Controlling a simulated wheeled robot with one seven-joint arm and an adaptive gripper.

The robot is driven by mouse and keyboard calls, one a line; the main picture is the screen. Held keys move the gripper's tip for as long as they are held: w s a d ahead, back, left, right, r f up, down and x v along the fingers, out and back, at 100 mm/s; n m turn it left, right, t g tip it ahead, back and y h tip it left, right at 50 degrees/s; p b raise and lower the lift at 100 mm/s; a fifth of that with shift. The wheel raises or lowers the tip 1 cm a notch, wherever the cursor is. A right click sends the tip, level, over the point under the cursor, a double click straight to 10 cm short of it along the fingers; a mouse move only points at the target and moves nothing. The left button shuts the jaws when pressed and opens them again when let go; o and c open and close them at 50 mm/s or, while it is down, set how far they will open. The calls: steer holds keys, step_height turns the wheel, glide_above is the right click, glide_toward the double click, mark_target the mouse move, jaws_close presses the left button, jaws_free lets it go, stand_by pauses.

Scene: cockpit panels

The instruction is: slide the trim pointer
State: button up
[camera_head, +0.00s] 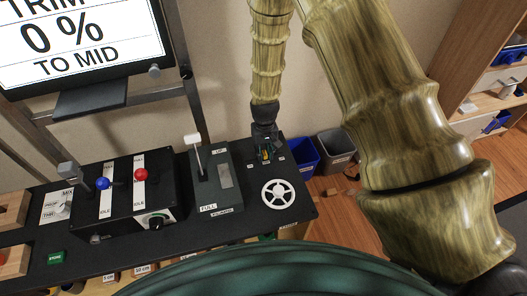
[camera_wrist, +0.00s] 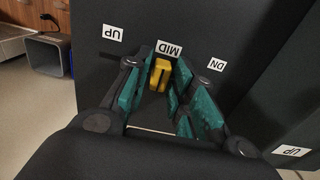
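The trim pointer is a small yellow piece beside the MID label on a dark panel in the wrist view (camera_wrist: 159,73). The UP label lies left of it and the DN label right of it. My gripper (camera_wrist: 163,68) has its teal-padded fingers on both sides of the pointer, with the fingertips close to it. Whether both pads press on the pointer is not clear. In the head view, my gripper (camera_head: 265,152) points down at the right rear of the black console, and the pointer is too small to make out there.
A display (camera_head: 75,40) reads "TRIM 0 % TO MID". The black console (camera_head: 240,225) carries a white-knobbed lever (camera_head: 194,140), a white handwheel (camera_head: 279,193), and levers with a blue knob (camera_head: 102,183) and a red knob (camera_head: 141,174). Blue and grey bins (camera_head: 336,148) stand behind.

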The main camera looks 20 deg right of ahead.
mark_target(264, 153)
steer(key=shift+o, duration=0.5)
steer(key=shift+a, duration=0.1)
steer(key=shift+r, duration=0.15)
step_height(264, 153, up, 12)
stand_by(0.3)
stand_by(0.4)
